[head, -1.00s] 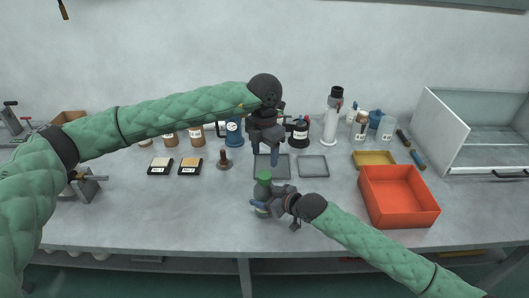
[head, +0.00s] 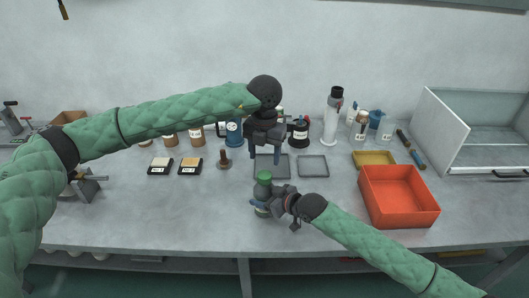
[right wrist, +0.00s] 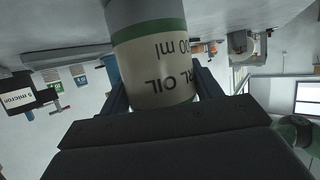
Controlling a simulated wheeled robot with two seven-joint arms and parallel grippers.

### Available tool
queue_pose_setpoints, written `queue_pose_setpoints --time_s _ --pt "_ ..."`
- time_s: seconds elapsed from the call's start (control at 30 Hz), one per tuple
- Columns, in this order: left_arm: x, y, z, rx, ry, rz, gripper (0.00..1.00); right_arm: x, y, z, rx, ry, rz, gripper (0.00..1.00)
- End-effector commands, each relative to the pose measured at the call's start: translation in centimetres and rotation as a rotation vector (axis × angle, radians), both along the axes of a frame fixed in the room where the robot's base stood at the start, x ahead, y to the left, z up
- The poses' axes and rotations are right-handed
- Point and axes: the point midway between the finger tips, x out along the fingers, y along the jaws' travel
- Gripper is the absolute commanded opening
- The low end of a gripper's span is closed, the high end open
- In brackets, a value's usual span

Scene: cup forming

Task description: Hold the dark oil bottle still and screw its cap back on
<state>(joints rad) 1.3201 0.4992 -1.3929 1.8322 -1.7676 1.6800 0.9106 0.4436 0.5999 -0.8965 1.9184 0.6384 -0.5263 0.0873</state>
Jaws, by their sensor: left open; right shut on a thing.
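The oil bottle (head: 262,212) stands upright near the front middle of the bench, with a green cap (head: 264,177) at its top. I cannot tell whether the cap is screwed tight. My right gripper (head: 268,203) is shut on the bottle's body from the right. In the right wrist view the bottle (right wrist: 155,70) shows upside down between the jaws, with a cream label reading "OIL" and green bands. My left gripper (head: 264,156) is open and empty, fingers pointing down, above and behind the cap and apart from it.
Two grey trays (head: 313,166) lie behind the bottle. An orange bin (head: 398,196) and a yellow tray (head: 374,158) are at right. Two small dark pads (head: 190,166) and a brown stamp (head: 224,160) sit at left. Jars and bottles line the back.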

Motion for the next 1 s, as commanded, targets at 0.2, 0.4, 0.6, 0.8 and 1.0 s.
queue_pose_setpoints --time_s 0.2,0.4,0.6,0.8,1.0 --pt "0.0 0.0 -2.1 0.000 0.001 0.000 0.58 0.0 0.0 0.0 -0.001 0.001 0.000 0.00" --pt "-0.1 0.0 -4.9 0.001 0.002 0.000 0.58 0.0 0.0 0.0 -0.001 0.001 0.000 0.00" --pt "0.0 0.0 -7.1 -0.001 0.000 0.001 0.58 0.0 0.0 0.0 0.000 0.000 0.000 0.00" --pt "0.0 0.0 -7.7 0.000 0.000 0.000 0.58 0.0 0.0 0.0 -0.001 0.001 0.000 0.00" --pt "0.0 0.0 -7.6 0.000 0.000 0.000 0.50 0.0 0.0 0.0 -0.001 0.001 0.000 0.00"
